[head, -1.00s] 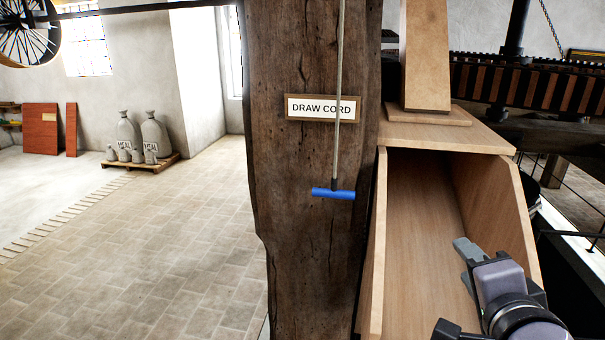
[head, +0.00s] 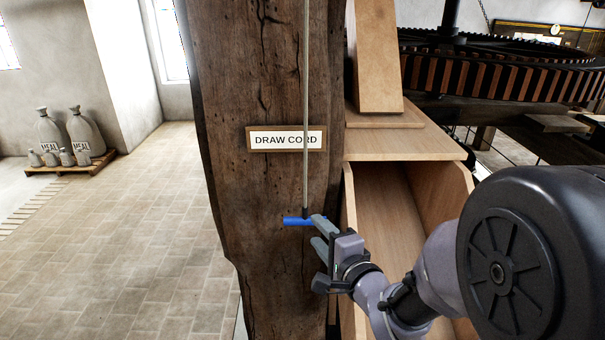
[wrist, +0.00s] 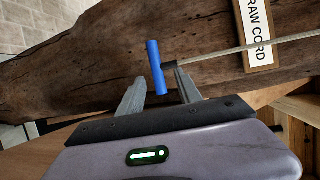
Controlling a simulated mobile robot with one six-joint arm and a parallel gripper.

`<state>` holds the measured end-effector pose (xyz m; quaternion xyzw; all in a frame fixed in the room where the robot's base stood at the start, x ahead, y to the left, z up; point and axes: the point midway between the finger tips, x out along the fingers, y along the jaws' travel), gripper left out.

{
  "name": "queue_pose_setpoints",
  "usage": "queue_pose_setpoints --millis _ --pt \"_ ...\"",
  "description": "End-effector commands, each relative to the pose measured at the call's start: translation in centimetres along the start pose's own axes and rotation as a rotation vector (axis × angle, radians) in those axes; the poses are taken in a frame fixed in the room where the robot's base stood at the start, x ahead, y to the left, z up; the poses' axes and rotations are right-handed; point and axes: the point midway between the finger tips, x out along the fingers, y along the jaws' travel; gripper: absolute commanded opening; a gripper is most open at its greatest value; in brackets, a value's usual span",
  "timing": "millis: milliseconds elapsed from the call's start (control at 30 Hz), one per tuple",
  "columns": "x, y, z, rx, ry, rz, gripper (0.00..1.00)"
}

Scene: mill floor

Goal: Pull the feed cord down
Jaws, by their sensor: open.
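The feed cord (head: 306,110) hangs straight down in front of a wooden post and ends in a blue crossbar handle (head: 294,221). My gripper (head: 318,234) is at the handle's right end in the head view, with its jaws apart. In the wrist view the blue handle (wrist: 156,68) shows just beyond and between the two open fingertips (wrist: 158,86), with the cord (wrist: 235,50) running off to the right. I cannot tell whether a finger touches the handle. The handle's right end is hidden behind my gripper in the head view.
A "DRAW CORD" sign (head: 287,139) is fixed on the thick wooden post (head: 240,200) behind the cord.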

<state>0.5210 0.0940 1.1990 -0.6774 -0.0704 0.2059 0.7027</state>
Motion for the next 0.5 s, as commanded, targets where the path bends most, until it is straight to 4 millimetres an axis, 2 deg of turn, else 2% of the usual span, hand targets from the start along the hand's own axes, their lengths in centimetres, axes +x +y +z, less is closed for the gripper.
queue_pose_setpoints --millis 33,100,200,333,500 --pt "1.5 0.7 0.1 0.001 -0.003 0.001 0.41" --pt "3.3 0.8 0.1 0.001 -0.003 0.001 0.41" --pt "5.2 0.8 0.0 0.001 -0.002 0.001 0.41" --pt "6.7 0.7 0.0 0.001 -0.001 0.001 0.41" --pt "7.3 0.7 0.0 0.002 0.0 0.0 0.41"
